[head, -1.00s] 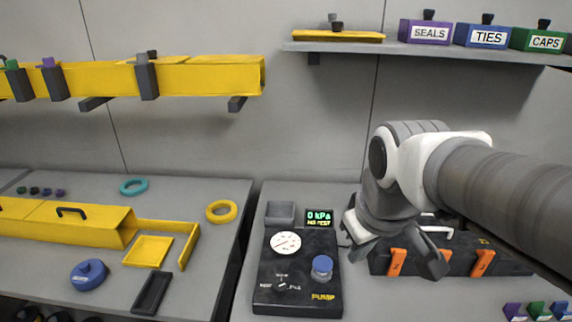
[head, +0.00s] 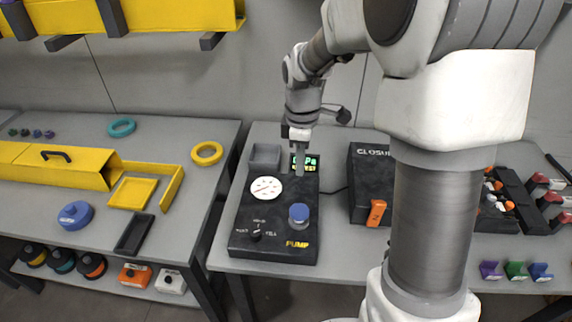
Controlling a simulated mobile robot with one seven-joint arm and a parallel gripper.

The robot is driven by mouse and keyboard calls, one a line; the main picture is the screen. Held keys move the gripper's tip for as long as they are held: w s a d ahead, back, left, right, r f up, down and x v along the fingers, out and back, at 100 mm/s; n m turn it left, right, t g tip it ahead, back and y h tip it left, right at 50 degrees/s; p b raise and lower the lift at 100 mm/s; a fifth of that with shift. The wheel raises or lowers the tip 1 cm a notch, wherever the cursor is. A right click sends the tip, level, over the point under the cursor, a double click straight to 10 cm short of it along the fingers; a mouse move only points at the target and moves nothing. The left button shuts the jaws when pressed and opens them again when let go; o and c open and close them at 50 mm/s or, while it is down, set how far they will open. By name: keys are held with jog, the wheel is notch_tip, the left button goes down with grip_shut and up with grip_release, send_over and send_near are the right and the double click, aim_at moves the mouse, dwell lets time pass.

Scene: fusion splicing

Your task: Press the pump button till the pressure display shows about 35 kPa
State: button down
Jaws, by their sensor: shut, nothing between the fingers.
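The black pump box (head: 247,222) stands on the grey bench, with yellow PUMP lettering at its front right. Its blue pump button (head: 299,213) stands up on the right side. A round white gauge (head: 266,189) and a small selector knob (head: 256,235) are on its left side. The pressure display (head: 313,163) is at the back, partly hidden by my gripper, so its number cannot be read. My gripper (head: 299,173) is shut and empty, pointing down in front of the display and behind the button in the picture, apart from the button.
A grey open bin (head: 265,157) sits at the back left of the pump. A black closure box (head: 369,160) with an orange clip (head: 376,213) stands to the right. My arm hides much of the right side. The left bench holds a yellow tray (head: 132,193) and rings.

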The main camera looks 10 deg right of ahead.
aim_at(298, 211)
jog(key=shift+w+f+n, duration=0.4)
jog(key=shift+w+f, duration=0.1)
jog(key=shift+f, duration=0.15)
notch_tip(298, 211, down, 14)
jog(key=shift+r+b, duration=0.1)
jog(key=shift+b, duration=0.2)
dwell(0.4)
notch_tip(298, 211, down, 3)
jog(key=shift+s+r+b, duration=0.1)
jog(key=shift+b, duration=1)
jog(key=shift+s, duration=0.1)
